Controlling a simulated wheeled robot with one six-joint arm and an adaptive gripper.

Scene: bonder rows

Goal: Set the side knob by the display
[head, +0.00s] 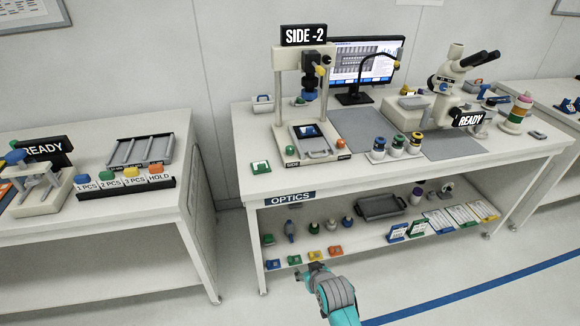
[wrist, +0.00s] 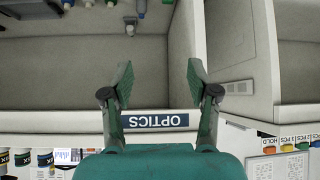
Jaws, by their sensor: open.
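The display (head: 304,35) reads "SIDE -2" on top of the inspection stand (head: 279,95) on the optics bench. A small knob (head: 292,152) sits at the stand's front left, above a tiny label that seems to read SIDE; its pointer setting is too small to tell. An orange-red knob (head: 341,144) sits at the front right. My gripper (head: 313,270) is low in front of the bench, well below and apart from the knobs. In the wrist view its fingers (wrist: 160,82) are spread and empty, with the upside-down OPTICS label beyond; neither knob is identifiable there.
The optics bench (head: 250,186) has a lower shelf (head: 350,238) with coloured blocks, a grey tray (head: 381,207) and cards. Coloured jars (head: 397,146) and a microscope (head: 455,80) stand right of the stand. Another bench (head: 60,237) is at left. Floor is clear in front.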

